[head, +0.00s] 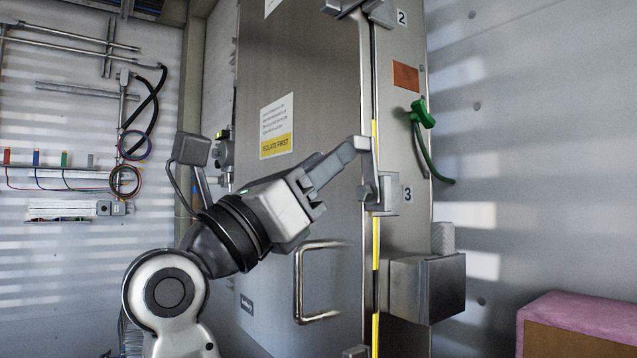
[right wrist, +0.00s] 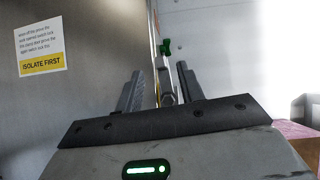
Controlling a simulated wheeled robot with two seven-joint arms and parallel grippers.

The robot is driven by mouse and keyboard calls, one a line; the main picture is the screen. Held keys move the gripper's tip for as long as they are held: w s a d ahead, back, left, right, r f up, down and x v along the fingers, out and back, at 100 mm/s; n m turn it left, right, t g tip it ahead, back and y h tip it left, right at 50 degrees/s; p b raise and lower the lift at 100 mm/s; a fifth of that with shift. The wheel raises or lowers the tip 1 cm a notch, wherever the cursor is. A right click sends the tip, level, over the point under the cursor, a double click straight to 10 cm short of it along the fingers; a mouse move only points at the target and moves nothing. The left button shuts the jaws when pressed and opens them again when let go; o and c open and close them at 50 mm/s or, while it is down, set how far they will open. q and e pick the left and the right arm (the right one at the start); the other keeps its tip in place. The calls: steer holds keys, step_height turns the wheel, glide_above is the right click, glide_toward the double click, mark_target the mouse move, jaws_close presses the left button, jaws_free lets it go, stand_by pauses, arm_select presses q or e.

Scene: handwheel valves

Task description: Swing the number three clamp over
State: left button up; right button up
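The number three clamp (head: 385,196) is a grey metal bracket on the edge of a tall steel cabinet door, beside the label "3". Its upright part stands at the door seam, next to the yellow strip. My right gripper (head: 343,160) reaches up from the lower left, with its fingertips at the upper part of this clamp. In the right wrist view the two fingers (right wrist: 160,78) stand apart, with a small grey part of the fixture showing between them. Whether they touch the clamp cannot be told. My left gripper is not in view.
The number two clamp (head: 360,8) is higher on the same seam. A door handle (head: 299,285) is below my right gripper. A steel box (head: 427,288) juts out below the number three clamp. A green lever (head: 422,114) is to the right. A pink-topped block (head: 580,322) stands at lower right.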

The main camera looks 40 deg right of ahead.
steer(key=p+x, duration=0.1)
steer(key=x, duration=0.3)
steer(key=shift+d+r+p, duration=0.15)
steer(key=shift+r+p, duration=0.05)
steer(key=shift+p, duration=0.2)
jaws_close()
